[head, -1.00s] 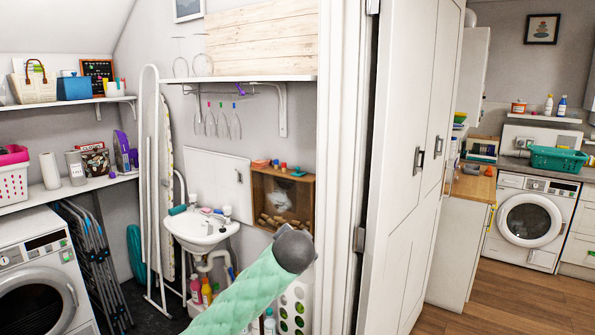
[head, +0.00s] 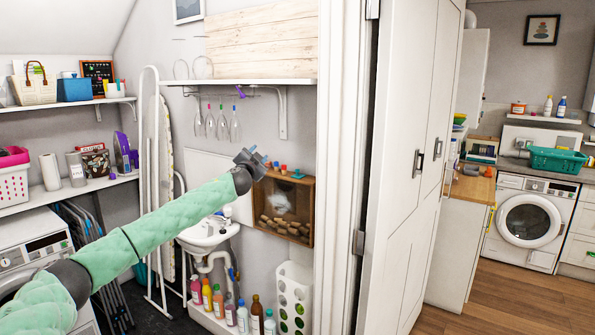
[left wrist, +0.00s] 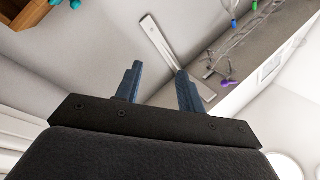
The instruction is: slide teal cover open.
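I cannot make out a clearly teal cover. A pale panel (head: 241,209) is on the wall behind the sink, mostly hidden by my left arm. Beside it on the right is an open-fronted wooden box (head: 308,215) holding corks and something whitish. A small teal item (head: 298,174) sits on top of the box. My left gripper (head: 251,155) is raised in front of the wall, at the box's upper left. In the left wrist view its two blue fingers (left wrist: 158,88) are apart with nothing between them. My right gripper is out of view.
A shelf (head: 250,81) with a white bracket (head: 283,112) and hanging glasses (head: 222,122) is above my gripper. The sink (head: 208,233) and bottles (head: 230,309) are below. A white door (head: 405,170) stands to the right. A teal basket (head: 557,160) is on the far counter.

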